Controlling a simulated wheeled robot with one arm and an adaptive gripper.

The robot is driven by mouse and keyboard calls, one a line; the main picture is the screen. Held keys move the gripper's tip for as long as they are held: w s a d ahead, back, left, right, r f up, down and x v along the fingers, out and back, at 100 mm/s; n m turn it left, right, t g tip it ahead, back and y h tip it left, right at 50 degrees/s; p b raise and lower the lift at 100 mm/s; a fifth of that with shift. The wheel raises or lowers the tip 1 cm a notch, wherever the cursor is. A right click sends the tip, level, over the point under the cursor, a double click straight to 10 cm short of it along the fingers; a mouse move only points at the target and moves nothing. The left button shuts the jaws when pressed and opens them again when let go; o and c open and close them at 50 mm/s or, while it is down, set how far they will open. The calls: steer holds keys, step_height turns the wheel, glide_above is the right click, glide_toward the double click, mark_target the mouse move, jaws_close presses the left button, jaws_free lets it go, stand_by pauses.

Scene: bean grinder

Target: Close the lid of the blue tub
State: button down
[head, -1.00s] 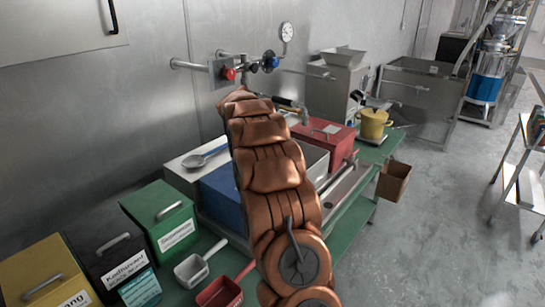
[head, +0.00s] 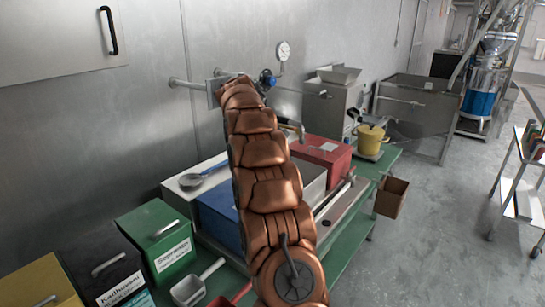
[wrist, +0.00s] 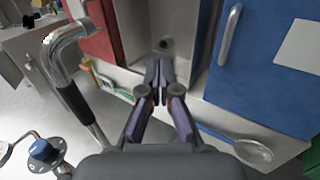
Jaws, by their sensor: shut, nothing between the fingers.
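The blue tub (head: 218,213) stands on the green table in the head view, with my arm covering its right part. In the wrist view a blue panel (wrist: 258,85) with a grey handle (wrist: 230,35) and a white label (wrist: 298,46) fills the right side. I cannot tell for sure whether this lid lies flat or stands raised. My gripper (wrist: 160,75) is shut and empty. In the wrist picture it shows left of the blue panel, in front of an open steel container (wrist: 145,30). My gripper is hidden in the head view.
A ladle (head: 192,180) lies beside the blue tub on the wall side. A red box (head: 325,155) stands beyond the steel container. A bent metal pipe (wrist: 65,45) and a blue-knobbed valve (head: 267,80) are near my arm. Labelled bins, including a green one (head: 155,235), stand in front.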

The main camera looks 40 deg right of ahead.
steer(key=shift+d+r, duration=0.2)
steer(key=shift+r, duration=0.65)
steer(key=shift+d+r, duration=0.15)
steer(key=shift+r, duration=0.7)
steer(key=shift+r, duration=0.2)
steer(key=s+a+f+y, duration=0.1)
steer(key=s+a, duration=0.3)
steer(key=a, duration=0.5)
steer(key=s+a+f+y, duration=0.15)
steer(key=s+a, duration=0.35)
steer(key=a, duration=0.5)
steer(key=s+a+y, duration=0.1)
steer(key=s+a, duration=0.3)
steer(key=a, duration=0.5)
steer(key=s+a+f+g+y, duration=0.1)
steer(key=s+a+f, duration=0.2)
steer(key=s+a, duration=0.3)
steer(key=s+a+f+m+g+y, duration=0.1)
steer(key=s+a+f, duration=0.3)
steer(key=s, duration=0.9)
steer(key=s+a+f+y, duration=0.1)
steer(key=s+a+f, duration=0.3)
steer(key=s+a, duration=0.3)
steer(key=s, duration=0.3)
steer(key=shift+s+a+f+m+g, duration=0.15)
steer(key=shift+s+a+m+g, duration=0.15)
steer(key=shift+a+g, duration=0.1)
